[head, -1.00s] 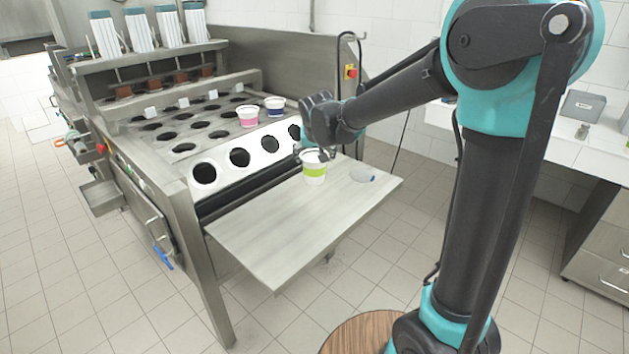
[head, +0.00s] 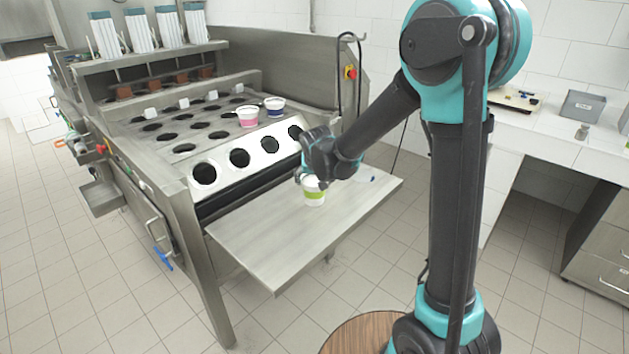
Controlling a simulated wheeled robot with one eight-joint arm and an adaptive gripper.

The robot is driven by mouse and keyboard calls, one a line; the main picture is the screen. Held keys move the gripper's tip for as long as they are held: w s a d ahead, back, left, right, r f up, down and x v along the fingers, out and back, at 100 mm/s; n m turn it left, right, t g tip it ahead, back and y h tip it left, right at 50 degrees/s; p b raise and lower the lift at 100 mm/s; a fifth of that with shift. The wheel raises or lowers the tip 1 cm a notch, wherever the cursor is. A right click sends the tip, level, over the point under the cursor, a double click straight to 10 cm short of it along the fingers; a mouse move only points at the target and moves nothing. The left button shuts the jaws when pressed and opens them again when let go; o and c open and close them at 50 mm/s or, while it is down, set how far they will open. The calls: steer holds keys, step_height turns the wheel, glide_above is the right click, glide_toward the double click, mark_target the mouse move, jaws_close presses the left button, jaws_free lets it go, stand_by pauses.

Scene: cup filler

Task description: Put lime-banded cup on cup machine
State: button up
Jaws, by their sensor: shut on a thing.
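The lime-banded cup (head: 314,194), white with a lime green band, is upright over the metal side shelf (head: 275,238). My gripper (head: 311,178) is shut on its upper part from above; the fingers partly hide the rim. I cannot tell whether the cup's base touches the shelf. The cup machine (head: 190,130) stands to the left, with rows of round holes in its top and a bright white front row of holes (head: 240,158).
A pink-banded cup (head: 249,117) and a blue-banded cup (head: 275,105) sit in machine holes at the back right. The shelf's front part is bare.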

steer(key=o, duration=1.4)
steer(key=shift+o, duration=0.2)
steer(key=a+v, duration=0.1)
steer(key=v, duration=1.1)
steer(key=s+d+f+m+g, duration=0.1)
steer(key=s+d+f, duration=0.35)
steer(key=d, duration=0.45)
steer(key=s+d+f, duration=0.3)
steer(key=s+d, duration=0.2)
steer(key=d, duration=0.4)
steer(key=s+d+f, duration=0.3)
steer(key=s+d, duration=0.1)
steer(key=s, duration=0.2)
steer(key=s+d+f+g, duration=0.1)
steer(key=s+d+f, duration=0.2)
steer(key=s, duration=0.3)
steer(key=shift+d+f+h, duration=0.4)
steer(key=shift+f, duration=0.1)
